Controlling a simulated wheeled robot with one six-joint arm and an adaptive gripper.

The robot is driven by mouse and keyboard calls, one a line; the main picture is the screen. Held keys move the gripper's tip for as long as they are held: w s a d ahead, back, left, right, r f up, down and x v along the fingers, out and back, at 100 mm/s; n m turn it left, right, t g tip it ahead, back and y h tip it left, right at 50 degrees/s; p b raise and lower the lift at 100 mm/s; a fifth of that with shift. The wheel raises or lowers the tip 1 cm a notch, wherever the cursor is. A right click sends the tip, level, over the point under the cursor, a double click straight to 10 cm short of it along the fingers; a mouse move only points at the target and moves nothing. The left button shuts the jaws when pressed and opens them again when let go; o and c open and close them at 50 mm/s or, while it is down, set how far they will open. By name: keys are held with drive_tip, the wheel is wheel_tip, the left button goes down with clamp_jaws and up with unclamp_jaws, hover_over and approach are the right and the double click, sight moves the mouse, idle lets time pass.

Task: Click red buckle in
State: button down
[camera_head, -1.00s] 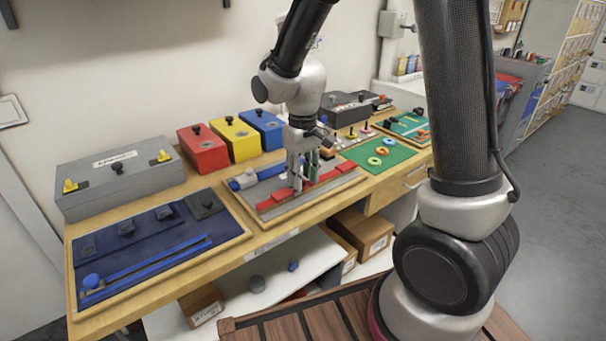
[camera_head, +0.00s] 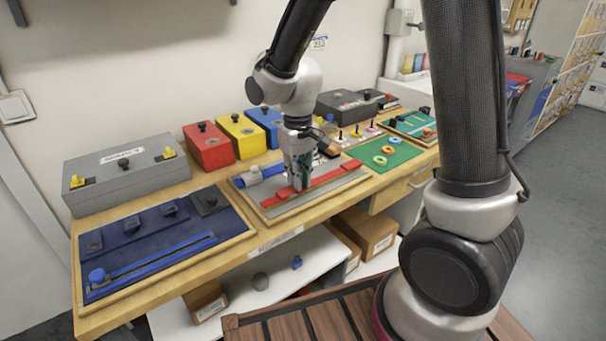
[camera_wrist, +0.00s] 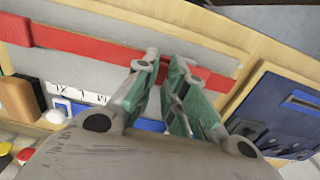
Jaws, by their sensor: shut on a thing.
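The red buckle strap (camera_head: 333,176) lies along a framed grey board (camera_head: 322,196) on the bench, with red showing on both sides of my gripper (camera_head: 300,188). My gripper points down at the strap line, its fingers close together on a red buckle part. In the wrist view, my fingertips (camera_wrist: 166,62) straddle the red strip, and the long red strap (camera_wrist: 85,47) runs off to the left. A shorter red piece (camera_wrist: 215,81) shows to the right. The fingers hide the join, so I cannot tell whether the buckle halves are engaged.
A navy board (camera_head: 165,243) is to the left and a green mat (camera_head: 383,153) to the right. Red, yellow and blue boxes, such as the red box (camera_head: 208,150), stand behind.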

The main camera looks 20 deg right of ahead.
drive_tip(key=c, duration=1.5)
unclamp_jaws()
drive_tip(key=shift+a, duration=0.1)
wheel_tip(320, 180, up, 12)
drive_tip(key=shift+r, duration=0.1)
